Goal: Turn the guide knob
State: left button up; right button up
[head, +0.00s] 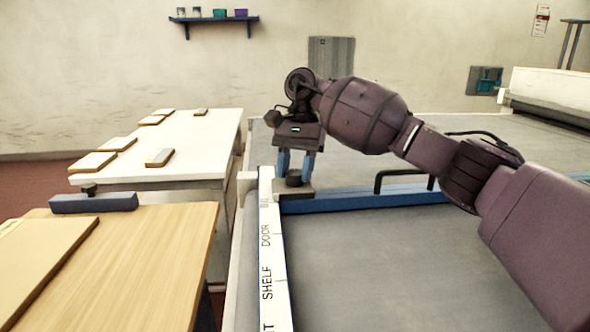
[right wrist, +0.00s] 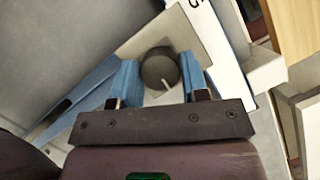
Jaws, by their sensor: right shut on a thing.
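The guide knob (head: 294,179) is a short dark round knob on a pale plate at the left end of the blue guide bar (head: 350,201). In the right wrist view the knob (right wrist: 158,69) shows from above, with a pale pointer line toward the lower right. My right gripper (head: 295,172) reaches down over it with blue fingers on either side. The right wrist view shows the fingers (right wrist: 159,63) shut on the knob. My left gripper is not in view.
A white strip (head: 266,240) lettered SHELF and DOOR runs along the grey bed's left edge. A black handle (head: 378,182) stands on the guide bar. At left are a white table (head: 185,125) with several small boards and a wooden table (head: 165,235) holding a blue bar (head: 95,203).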

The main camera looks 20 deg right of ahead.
jog(key=o, duration=0.8)
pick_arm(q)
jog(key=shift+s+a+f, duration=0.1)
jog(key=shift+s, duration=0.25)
pick_arm(e)
jog(key=shift+o, duration=0.4)
jog(key=shift+r, duration=0.1)
pick_arm(q)
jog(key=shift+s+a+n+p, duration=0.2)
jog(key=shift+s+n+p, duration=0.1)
jog(key=shift+p, duration=0.45)
pick_arm(e)
jog(key=v, duration=1)
jog(key=shift+r, duration=0.25)
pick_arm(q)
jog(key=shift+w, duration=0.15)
pick_arm(e)
jog(key=shift+w+d, duration=0.1)
jog(key=shift+w, duration=0.05)
